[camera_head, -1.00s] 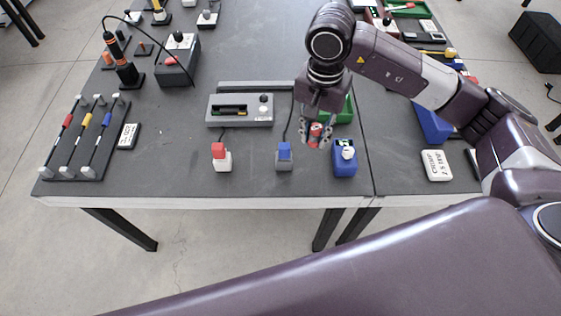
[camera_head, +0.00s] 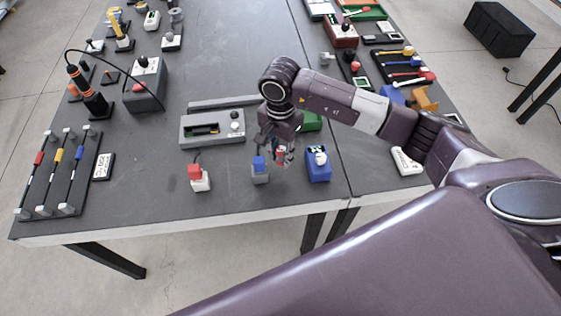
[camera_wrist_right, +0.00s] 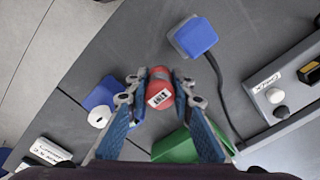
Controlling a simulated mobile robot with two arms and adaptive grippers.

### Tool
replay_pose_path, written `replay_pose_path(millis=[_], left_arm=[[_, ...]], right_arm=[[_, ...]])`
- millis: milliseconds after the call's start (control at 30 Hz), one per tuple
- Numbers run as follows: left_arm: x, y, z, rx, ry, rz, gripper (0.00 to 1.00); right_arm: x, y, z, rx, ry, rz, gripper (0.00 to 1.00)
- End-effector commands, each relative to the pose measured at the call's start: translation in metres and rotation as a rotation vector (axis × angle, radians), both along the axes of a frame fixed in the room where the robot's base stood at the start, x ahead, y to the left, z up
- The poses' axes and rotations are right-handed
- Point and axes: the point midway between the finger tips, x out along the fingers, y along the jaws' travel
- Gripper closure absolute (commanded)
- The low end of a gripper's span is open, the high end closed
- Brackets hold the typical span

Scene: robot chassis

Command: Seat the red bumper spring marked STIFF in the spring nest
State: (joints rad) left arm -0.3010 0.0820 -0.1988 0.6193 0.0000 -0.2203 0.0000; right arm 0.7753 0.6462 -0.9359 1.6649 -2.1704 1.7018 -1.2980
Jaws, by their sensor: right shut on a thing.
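My right gripper (camera_head: 281,155) hangs over the table between the blue-capped grey block (camera_head: 260,171) and the blue box with a white knob (camera_head: 318,166). In the wrist view, my right gripper (camera_wrist_right: 160,97) is shut on a red cylindrical spring (camera_wrist_right: 160,86), with one finger on each side. A white label with dark print faces the camera, too small to read surely. The spring (camera_head: 281,153) shows partly between the fingers in the head view. I cannot tell which fixture is the spring nest. My left gripper is out of view.
A green bin (camera_wrist_right: 178,148) lies close by the right gripper. A grey slotted box (camera_head: 212,128) and a red-capped block (camera_head: 197,178) are to the left. The table front between the blocks is clear.

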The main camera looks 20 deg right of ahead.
Motion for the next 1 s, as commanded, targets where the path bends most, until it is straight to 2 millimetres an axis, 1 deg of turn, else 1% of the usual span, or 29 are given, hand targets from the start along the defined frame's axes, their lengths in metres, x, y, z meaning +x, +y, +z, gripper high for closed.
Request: replay_pose_path(millis=[167,433,667,800,833,967,1000], left_arm=[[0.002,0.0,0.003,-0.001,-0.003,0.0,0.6],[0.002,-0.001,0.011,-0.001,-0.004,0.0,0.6],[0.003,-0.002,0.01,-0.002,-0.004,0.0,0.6],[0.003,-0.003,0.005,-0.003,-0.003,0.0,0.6],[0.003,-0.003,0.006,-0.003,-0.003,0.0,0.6],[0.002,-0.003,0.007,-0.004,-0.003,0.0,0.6],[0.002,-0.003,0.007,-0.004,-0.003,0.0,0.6]], right_arm=[[0.0,0.0,-0.011,0.001,0.0,-0.001,1.0],[0.0,0.0,-0.047,0.001,0.0,0.0,1.0],[0.0,0.0,-0.05,0.001,-0.002,0.001,1.0],[0.001,0.0,-0.054,0.0,-0.002,0.001,1.0],[0.001,0.0,-0.053,0.0,-0.002,0.001,0.77],[0.0,0.0,-0.052,0.001,-0.002,0.0,0.63],[0.0,0.0,-0.052,0.001,-0.002,0.0,0.61]])
